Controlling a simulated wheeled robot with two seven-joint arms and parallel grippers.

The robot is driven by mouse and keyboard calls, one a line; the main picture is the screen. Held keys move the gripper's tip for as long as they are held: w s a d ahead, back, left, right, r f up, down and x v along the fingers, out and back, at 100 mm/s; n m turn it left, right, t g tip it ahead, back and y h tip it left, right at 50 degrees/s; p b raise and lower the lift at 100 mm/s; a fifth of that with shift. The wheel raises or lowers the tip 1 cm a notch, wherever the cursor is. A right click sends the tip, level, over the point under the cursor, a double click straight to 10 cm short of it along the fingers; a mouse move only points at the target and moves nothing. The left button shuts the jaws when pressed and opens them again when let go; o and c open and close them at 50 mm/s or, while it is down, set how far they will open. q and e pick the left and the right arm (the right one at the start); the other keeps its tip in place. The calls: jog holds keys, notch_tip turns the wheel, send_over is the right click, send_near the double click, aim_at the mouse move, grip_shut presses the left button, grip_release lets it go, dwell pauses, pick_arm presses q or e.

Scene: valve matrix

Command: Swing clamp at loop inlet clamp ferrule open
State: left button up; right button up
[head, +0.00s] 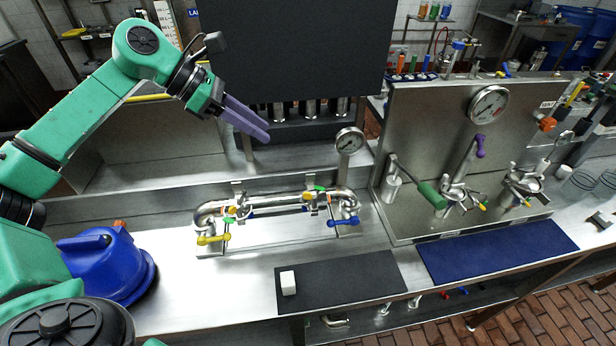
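A steel pipe loop (272,202) stands on the bench in the middle. It carries a yellow-handled valve (213,239) at its left end and a blue-handled valve (343,221) at its right end. Small clamp-like fittings with orange and green parts sit at both ends; which one is the loop inlet clamp, and whether it is open, is too small to tell. My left gripper (266,136), with purple fingers, hangs in the air above and behind the loop, apart from it. Its fingers lie close together, with nothing visible between them. My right gripper is out of view.
A steel panel (415,130) with gauge (488,104), green-handled lever (432,195) and clamps stands at right. A black mat (345,280) with a white block (288,283) and a blue mat (500,250) lie in front. A blue rounded container (110,265) stands left.

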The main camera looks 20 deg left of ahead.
aim_at(310, 175)
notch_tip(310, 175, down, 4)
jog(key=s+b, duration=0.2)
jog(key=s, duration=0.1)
pick_arm(q)
jog(key=p+x, duration=0.1)
jog(key=x, duration=0.4)
jog(key=f+p+x, duration=0.1)
jog(key=x, duration=0.5)
jog(key=s+a+p+x, duration=0.1)
jog(key=p+x, duration=0.1)
jog(key=x, duration=0.3)
jog(key=shift+w+d+f, duration=0.1)
jog(key=shift+d+f, duration=0.05)
jog(key=shift+f, duration=0.6)
grip_shut()
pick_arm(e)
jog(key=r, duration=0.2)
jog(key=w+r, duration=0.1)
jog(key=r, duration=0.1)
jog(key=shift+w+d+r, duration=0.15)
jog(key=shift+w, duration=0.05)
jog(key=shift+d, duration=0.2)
